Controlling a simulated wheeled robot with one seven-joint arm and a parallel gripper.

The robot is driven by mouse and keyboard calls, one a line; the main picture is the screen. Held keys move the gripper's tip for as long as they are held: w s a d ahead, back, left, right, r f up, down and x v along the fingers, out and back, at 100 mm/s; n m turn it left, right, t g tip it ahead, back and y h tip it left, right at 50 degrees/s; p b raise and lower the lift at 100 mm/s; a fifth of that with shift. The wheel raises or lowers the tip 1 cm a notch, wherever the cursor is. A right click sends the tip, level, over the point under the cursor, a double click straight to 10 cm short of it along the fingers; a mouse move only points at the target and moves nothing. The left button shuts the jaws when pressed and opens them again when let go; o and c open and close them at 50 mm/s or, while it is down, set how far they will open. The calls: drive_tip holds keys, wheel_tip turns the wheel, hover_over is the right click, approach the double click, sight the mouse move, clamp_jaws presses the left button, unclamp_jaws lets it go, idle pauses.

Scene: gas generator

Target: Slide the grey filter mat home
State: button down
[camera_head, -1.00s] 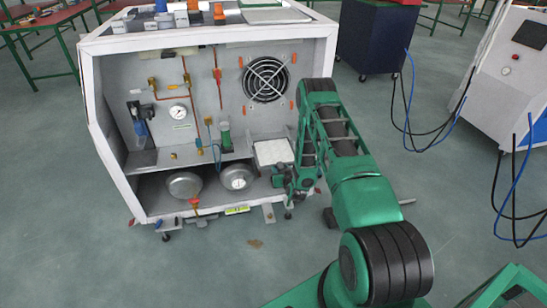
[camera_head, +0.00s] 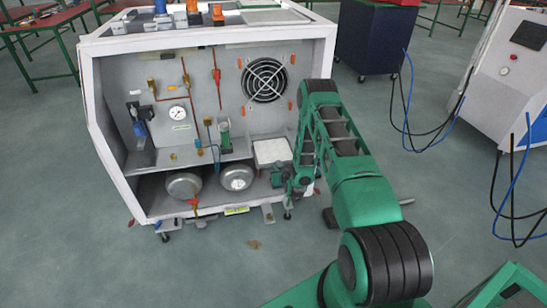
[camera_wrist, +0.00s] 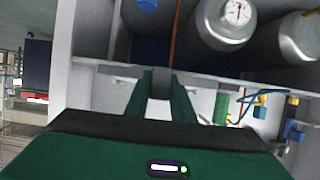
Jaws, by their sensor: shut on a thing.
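The filter mat (camera_head: 272,152) is a pale grey-white square panel at the right end of the shelf inside the open cabinet. My gripper (camera_head: 284,178) is at the cabinet's front, just below and right of the mat's near edge. In the wrist view my gripper (camera_wrist: 160,86) has its two green fingers closed on a small grey piece at the shelf edge, which looks like the mat's front part. Pale surface (camera_wrist: 106,92) shows on both sides of the fingers. The exact contact is hidden in the head view, and I cannot tell how far in the mat sits.
The white cabinet (camera_head: 88,110) surrounds the work, its right wall close to my arm. Two round metal vessels (camera_head: 184,186) stand below the shelf. A green cylinder (camera_head: 225,138) stands left of the mat. A round fan grille (camera_head: 265,80) is on the back wall.

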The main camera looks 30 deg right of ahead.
sight(275, 157)
drive_tip(key=shift+w+d+f, duration=0.1)
drive_tip(key=shift+w+d, duration=0.3)
drive_tip(key=shift+w, duration=1)
drive_tip(key=shift+w+d+f, duration=0.1)
drive_tip(key=shift+w+d, duration=0.35)
drive_tip(key=shift+w, duration=1)
drive_tip(key=shift+w+d+f, duration=0.1)
drive_tip(key=shift+w+d, duration=0.3)
drive_tip(key=shift+w, duration=1)
drive_tip(key=shift+s+f, duration=0.1)
drive_tip(key=shift+s, duration=0.05)
drive_tip(key=c, duration=1.7)
unclamp_jaws()
drive_tip(key=shift+c, duration=0.2)
drive_tip(key=o, duration=0.3)
drive_tip(key=shift+f, duration=0.1)
drive_tip(key=shift+w+r, duration=0.2)
drive_tip(key=v, duration=1)
drive_tip(key=shift+s+a, duration=0.1)
drive_tip(key=shift+s, duration=0.25)
